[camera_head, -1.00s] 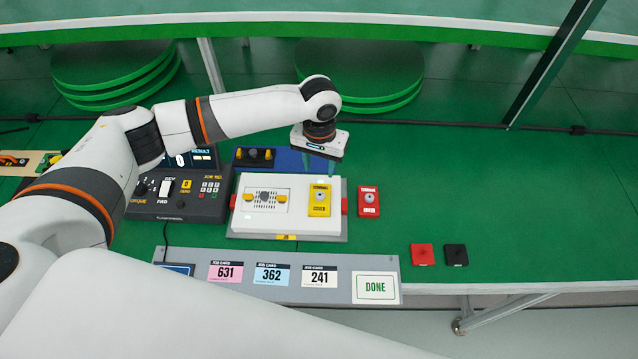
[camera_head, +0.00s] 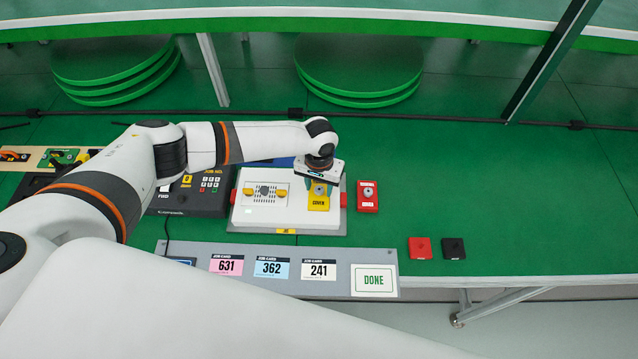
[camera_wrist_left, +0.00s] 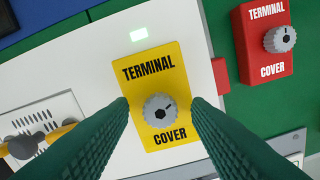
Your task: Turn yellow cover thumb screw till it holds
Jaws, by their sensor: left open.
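The yellow terminal cover (camera_head: 319,203) lies on the white unit (camera_head: 262,220) at its right side. In the left wrist view the yellow cover (camera_wrist_left: 150,72) carries a grey knurled thumb screw (camera_wrist_left: 159,111) with a dark hex centre and a pointer mark. My left gripper (camera_head: 319,188) is over the cover, pointing down. In the left wrist view its two green fingers (camera_wrist_left: 160,103) are open, one on each side of the screw, with small gaps. The gripper partly hides the screw in the head view. My right gripper is not in view.
A red terminal cover (camera_head: 367,197) with its own screw stands to the right of the unit. A control box (camera_head: 190,205) is at left. Job cards and a DONE card (camera_head: 374,280) lie in front. Red (camera_head: 420,248) and black (camera_head: 453,248) pieces lie at right.

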